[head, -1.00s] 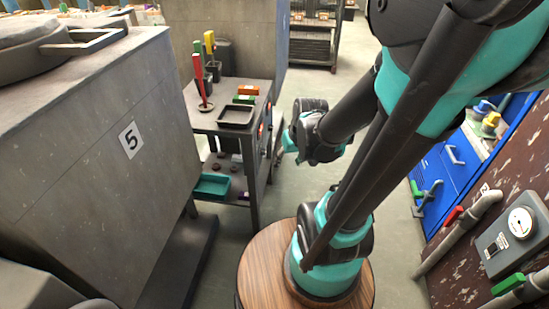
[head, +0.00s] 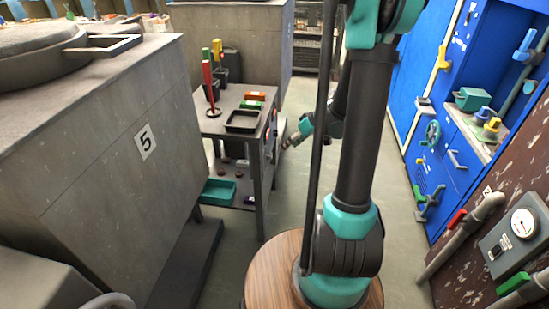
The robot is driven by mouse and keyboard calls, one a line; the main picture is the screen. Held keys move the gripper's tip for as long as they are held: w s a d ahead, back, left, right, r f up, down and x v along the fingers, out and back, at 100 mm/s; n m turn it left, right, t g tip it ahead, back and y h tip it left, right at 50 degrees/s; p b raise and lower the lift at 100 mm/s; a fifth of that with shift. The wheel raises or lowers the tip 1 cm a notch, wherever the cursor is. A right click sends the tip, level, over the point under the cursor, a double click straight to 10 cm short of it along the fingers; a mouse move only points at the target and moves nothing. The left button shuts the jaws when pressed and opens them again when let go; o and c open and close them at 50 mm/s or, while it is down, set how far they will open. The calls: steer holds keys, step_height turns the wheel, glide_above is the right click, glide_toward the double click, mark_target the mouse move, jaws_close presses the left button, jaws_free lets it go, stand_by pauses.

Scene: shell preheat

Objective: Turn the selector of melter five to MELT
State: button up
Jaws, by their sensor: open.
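Melter five (head: 100,170) is the large grey block at the left, with a white "5" plate on the side facing me. I cannot make out its selector or a MELT mark. My gripper (head: 290,138) is small in the picture, at the end of my arm, beside the right side of the grey cart. It is open. Its fingers are hard to make out, and I see nothing held. I cannot tell whether it touches the cart.
The grey cart (head: 225,127) carries a dark tray (head: 243,121), upright coloured tools and a teal tray (head: 217,191) below. A blue cabinet (head: 400,90) and a rusty panel with a gauge (head: 523,223) line the right. Grey floor is clear between them.

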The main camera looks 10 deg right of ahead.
steer(key=w+d+f+n+t+y, duration=0.1)
steer(key=w+d+f+n+y, duration=0.35)
steer(key=w, duration=0.45)
steer(key=n+t+y, duration=0.1)
steer(key=n+y, duration=0.1)
steer(key=n, duration=0.2)
glide_toward(269, 156)
steer(key=w+d+f+x, duration=0.1)
steer(key=x, duration=0.7)
steer(key=shift+f, duration=0.2)
steer(key=shift+w+a, duration=0.1)
steer(key=shift+w, duration=0.05)
steer(key=shift+c, duration=0.6)
steer(key=c, duration=1)
steer(key=shift+c, duration=0.2)
